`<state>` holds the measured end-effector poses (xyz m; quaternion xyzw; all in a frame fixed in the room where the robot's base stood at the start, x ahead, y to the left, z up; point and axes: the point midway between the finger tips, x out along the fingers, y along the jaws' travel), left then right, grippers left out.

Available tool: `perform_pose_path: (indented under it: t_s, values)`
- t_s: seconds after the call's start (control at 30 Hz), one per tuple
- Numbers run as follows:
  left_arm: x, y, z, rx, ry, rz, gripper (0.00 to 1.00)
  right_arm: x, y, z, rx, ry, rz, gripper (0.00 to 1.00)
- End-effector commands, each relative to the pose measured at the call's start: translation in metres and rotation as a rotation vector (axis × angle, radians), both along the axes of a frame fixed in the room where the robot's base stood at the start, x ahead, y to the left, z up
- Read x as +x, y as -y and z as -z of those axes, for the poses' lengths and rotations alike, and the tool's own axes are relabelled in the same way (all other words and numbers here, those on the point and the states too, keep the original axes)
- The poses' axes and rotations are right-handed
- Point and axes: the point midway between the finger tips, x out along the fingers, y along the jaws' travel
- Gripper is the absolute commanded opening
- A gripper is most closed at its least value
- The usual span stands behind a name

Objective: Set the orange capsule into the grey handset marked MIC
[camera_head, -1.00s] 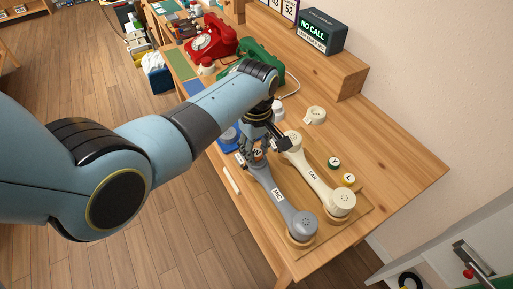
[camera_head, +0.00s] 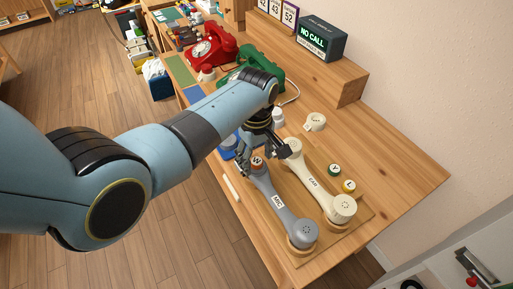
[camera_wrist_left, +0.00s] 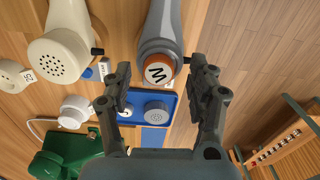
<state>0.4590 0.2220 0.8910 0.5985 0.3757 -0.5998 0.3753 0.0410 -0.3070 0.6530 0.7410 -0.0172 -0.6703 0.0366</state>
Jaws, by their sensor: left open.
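The grey handset (camera_head: 275,200) marked MIC lies on a wooden board, its solid round end towards the front. My left gripper (camera_head: 263,150) is open and empty, just back from the capsule. In the left wrist view its fingertips (camera_wrist_left: 160,80) stand apart on either side of the capsule, not touching it.
A cream handset (camera_head: 313,182) marked EAR lies beside the grey one. A blue tray (camera_wrist_left: 169,121) with a grey round part is behind. Green (camera_head: 243,75) and red phones stand further back.

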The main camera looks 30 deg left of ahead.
Motion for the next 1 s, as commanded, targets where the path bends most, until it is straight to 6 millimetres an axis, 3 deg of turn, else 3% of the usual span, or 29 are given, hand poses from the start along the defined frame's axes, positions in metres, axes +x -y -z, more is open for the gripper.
perform_pose_path:
  t_s: [0.53, 0.7, 1.0]
  values:
    - [0.001, 0.000, -0.102, 0.000, 0.005, 0.001, 0.58, -0.001, -0.001, 0.000, 0.001, -0.001, 0.000, 0.40]
    - [0.000, 0.000, -0.115, 0.000, 0.001, 0.000, 0.58, -0.001, -0.001, 0.000, 0.001, -0.001, 0.000, 0.40]
    - [0.000, 0.000, -0.117, 0.000, 0.002, 0.000, 0.58, -0.001, -0.001, 0.000, 0.001, -0.001, 0.000, 0.40]
